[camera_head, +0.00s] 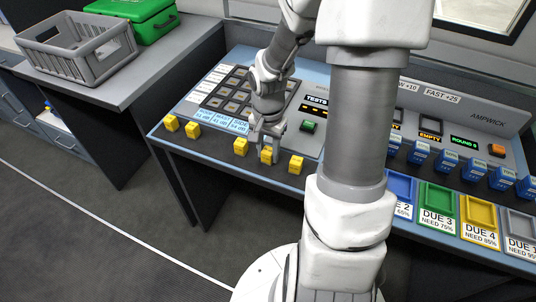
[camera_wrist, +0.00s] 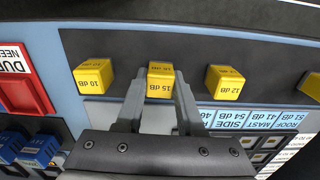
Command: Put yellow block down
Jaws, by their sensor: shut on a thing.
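My gripper (camera_head: 266,147) is shut on a yellow block (camera_head: 266,156) near the front edge of the console. In the wrist view the two fingertips (camera_wrist: 160,88) are on either side of this block (camera_wrist: 160,72), marked 15 dB. It is in line with the other yellow blocks; I cannot tell whether it touches the dark strip below. A yellow 10 dB block (camera_wrist: 93,76) and a yellow 12 dB block (camera_wrist: 225,82) stand to its left and right in the wrist view, apart from it.
More yellow blocks (camera_head: 192,130) stand farther left on the strip. Behind are the ROOF, MAST and SIDE labels (camera_head: 209,118) and a grid of slots (camera_head: 232,97). Blue blocks (camera_head: 447,161) and coloured DUE trays (camera_head: 436,197) are at right. A grey crate (camera_head: 82,55) stands on the side counter.

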